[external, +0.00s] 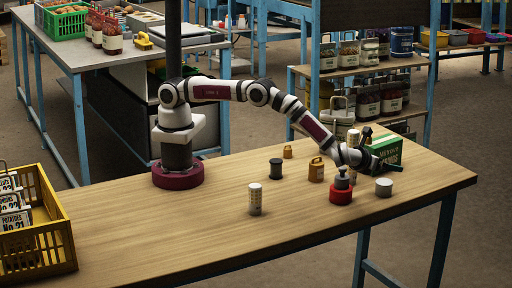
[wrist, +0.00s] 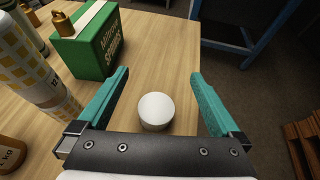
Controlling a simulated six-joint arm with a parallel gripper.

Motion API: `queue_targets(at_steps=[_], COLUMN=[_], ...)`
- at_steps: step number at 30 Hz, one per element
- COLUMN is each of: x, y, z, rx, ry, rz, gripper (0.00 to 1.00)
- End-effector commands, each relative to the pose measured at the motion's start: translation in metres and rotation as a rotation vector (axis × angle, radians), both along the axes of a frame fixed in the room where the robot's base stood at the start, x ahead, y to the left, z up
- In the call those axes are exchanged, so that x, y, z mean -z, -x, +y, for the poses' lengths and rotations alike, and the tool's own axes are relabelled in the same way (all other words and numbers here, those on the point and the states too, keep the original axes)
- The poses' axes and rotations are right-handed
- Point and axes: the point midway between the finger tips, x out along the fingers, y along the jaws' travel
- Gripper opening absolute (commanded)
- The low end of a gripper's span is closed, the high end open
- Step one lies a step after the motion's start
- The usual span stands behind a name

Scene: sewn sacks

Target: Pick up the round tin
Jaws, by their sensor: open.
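The round tin (external: 384,187) is a short, pale cylinder standing upright near the right end of the wooden table. In the wrist view its white round top (wrist: 156,108) lies between the two teal fingers, a little nearer the palm than the tips. My gripper (external: 384,152) is open and empty above the table, close to the tin; in the wrist view its fingers (wrist: 160,74) are spread wide with clear gaps on both sides of the tin. I cannot tell exactly how high the fingers are above it.
A green box (external: 388,147) stands just behind my gripper. A red grey-topped object (external: 341,192) is left of the tin. Orange weights (external: 316,170), a dark spool (external: 275,169) and a patterned cylinder (external: 255,199) stand farther left. The table edge (wrist: 190,60) is close right of the tin.

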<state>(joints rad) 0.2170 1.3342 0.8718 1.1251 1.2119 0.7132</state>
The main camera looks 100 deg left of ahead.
Motion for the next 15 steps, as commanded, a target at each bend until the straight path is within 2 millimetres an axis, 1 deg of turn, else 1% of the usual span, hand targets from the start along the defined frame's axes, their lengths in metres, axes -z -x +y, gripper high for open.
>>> queue_targets(at_steps=[1,3,8,12,15], x=[0.012,0.025,0.045,0.073,0.075], y=[0.001,0.001,0.001,0.001,-0.007], z=[0.0,0.0,0.0,0.001,0.009], rx=[0.0,-0.001,-0.001,-0.001,-0.004], ry=[0.0,0.0,0.001,0.001,0.001], rz=[0.002,0.002,0.001,0.003,-0.002], gripper=[1.0,1.0,1.0,1.0,1.0])
